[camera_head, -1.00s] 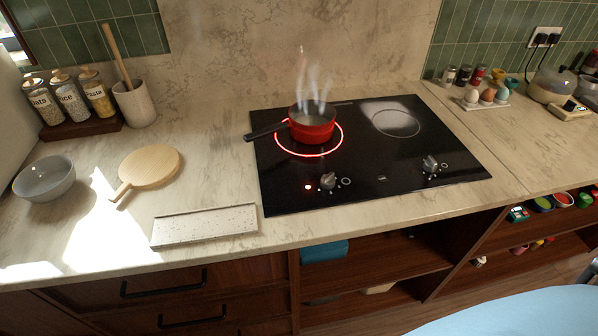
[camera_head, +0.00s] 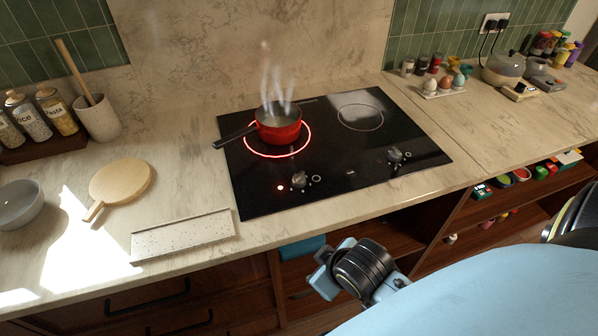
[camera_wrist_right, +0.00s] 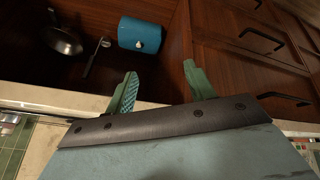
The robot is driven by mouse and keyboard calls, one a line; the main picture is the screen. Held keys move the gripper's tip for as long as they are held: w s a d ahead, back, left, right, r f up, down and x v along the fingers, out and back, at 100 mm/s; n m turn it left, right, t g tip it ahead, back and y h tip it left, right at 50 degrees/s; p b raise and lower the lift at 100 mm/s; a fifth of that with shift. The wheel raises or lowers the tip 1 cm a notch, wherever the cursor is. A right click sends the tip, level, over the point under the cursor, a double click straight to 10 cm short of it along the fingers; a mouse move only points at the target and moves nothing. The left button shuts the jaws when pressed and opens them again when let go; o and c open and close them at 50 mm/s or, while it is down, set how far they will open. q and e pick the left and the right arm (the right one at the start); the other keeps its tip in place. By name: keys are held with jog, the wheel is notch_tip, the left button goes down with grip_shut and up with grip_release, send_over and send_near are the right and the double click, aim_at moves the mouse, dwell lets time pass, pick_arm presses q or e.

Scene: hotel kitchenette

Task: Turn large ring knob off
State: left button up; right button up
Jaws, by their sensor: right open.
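The black cooktop (camera_head: 340,178) has two cooking rings. The left ring (camera_head: 306,146) glows red under a steaming red saucepan (camera_head: 280,131). The left knob (camera_head: 299,180) is at the cooktop's front, with a lit red dot (camera_head: 281,188) beside it. The right knob (camera_head: 395,155) is at the front right, near the unlit ring (camera_head: 360,117). My right arm reaches in below the counter's front edge, apart from the knobs. In the right wrist view my right gripper (camera_wrist_right: 160,84) is open and empty, facing the under-counter shelf. My left gripper is out of view.
A speckled tray (camera_head: 183,236) lies left of the cooktop, near the counter's front edge. A wooden board (camera_head: 121,182) lies further left. Eggs in a holder (camera_head: 442,86) stand to the right. A blue box (camera_wrist_right: 141,35) and a pan (camera_wrist_right: 62,40) are on the lower shelf.

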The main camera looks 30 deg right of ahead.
jog(key=w+r+n+t, duration=0.1)
jog(key=w+r+t, duration=0.1)
jog(key=w+r, duration=0.1)
jog(key=w+r+n+t, duration=0.1)
jog(key=w+r+t, duration=0.1)
jog(key=w+r, duration=0.1)
jog(key=w+r+n+t+h, duration=0.1)
jog(key=w+r+t, duration=0.1)
jog(key=w+r, duration=0.2)
jog(key=shift+d+r, duration=0.2)
jog(key=shift+r, duration=0.6)
jog(key=w+a+r+n+t+y, duration=0.45)
jog(key=r+n, duration=0.25)
jog(key=r, duration=0.2)
jog(key=w+a+r+n+t+y, duration=0.4)
jog(key=w+r+n+t, duration=0.1)
jog(key=r+n, duration=0.3)
jog(key=s+a+r+n+g+y, duration=0.1)
jog(key=a+r+n+g+y, duration=0.4)
jog(key=n+y, duration=0.6)
jog(key=n+g+h, duration=1.6)
jog(key=n+h, duration=0.2)
jog(key=n, duration=0.7)
send_near(299, 175)
notch_tip(299, 175, down, 10)
jog(key=shift+r+p, duration=0.2)
jog(key=shift+p, duration=0.3)
